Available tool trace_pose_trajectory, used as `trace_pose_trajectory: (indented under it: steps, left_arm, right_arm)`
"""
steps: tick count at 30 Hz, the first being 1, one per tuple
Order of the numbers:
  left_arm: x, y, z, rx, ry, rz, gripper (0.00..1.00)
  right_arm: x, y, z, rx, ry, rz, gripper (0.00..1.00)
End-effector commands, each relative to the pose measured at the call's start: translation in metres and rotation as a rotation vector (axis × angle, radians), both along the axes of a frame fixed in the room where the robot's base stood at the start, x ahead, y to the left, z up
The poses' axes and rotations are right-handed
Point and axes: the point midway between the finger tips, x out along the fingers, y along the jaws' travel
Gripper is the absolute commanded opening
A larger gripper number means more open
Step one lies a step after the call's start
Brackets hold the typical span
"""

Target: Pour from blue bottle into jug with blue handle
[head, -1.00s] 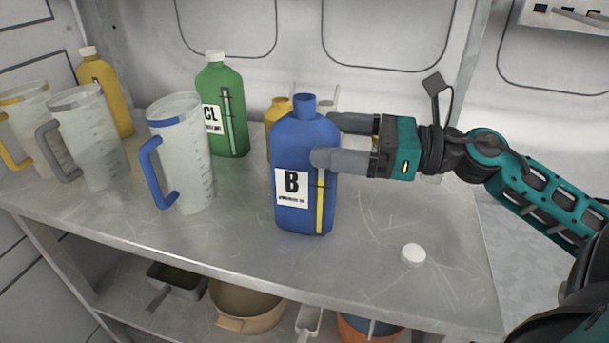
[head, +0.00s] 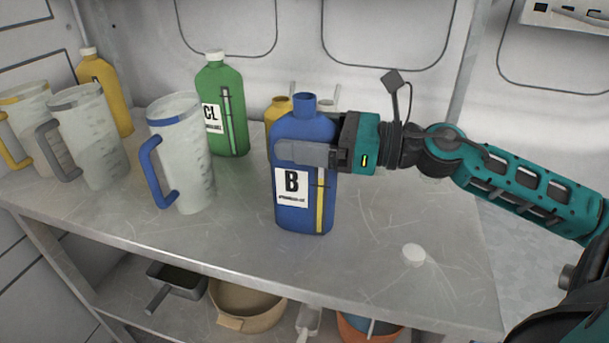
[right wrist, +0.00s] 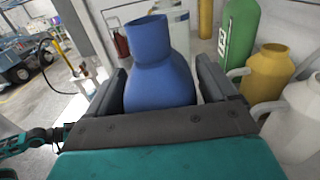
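The blue bottle (head: 305,212), labelled B, stands upright and uncapped on the metal shelf. My right gripper (head: 308,153) reaches it from the right, with one finger across its front face above the label. In the right wrist view the fingers lie on both sides of the blue bottle (right wrist: 160,85), very close to it; whether they press on it is unclear. The jug with blue handle (head: 188,160) stands upright to the left of the bottle, apart from it, and looks empty. My left gripper cannot be made out.
A green bottle (head: 226,110), a grey-handled jug (head: 92,140) and a yellow-handled jug (head: 35,125) stand left. A yellow container (head: 278,112) is close behind. The front shelf strip is clear.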

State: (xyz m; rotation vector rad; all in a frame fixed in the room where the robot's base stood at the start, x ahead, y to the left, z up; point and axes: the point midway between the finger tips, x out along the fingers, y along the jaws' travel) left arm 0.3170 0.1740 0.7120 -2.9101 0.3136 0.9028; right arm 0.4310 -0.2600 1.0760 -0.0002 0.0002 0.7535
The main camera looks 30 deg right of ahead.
Motion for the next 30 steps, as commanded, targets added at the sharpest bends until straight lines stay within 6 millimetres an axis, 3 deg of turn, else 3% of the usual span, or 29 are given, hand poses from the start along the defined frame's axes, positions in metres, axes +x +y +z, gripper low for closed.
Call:
trace_pose_trajectory:
  steps: [2, 26, 30]
  left_arm:
    - [-0.0001, -0.0003, 0.0001, 0.0, 0.0, 0.0, 0.43]
    - [-0.0001, -0.0009, 0.0002, -0.002, 0.0, -0.001, 0.43]
    - [-0.0001, -0.0009, 0.0001, -0.002, 0.0, -0.001, 0.43]
  right_arm:
    - [-0.0001, 0.0, -0.0001, 0.0, 0.0, 0.0, 0.77]
    - [-0.0003, 0.0002, -0.0001, 0.0, 0.0, 0.001, 0.01]
    - [-0.0003, 0.0002, -0.0001, 0.001, 0.001, 0.001, 0.0]
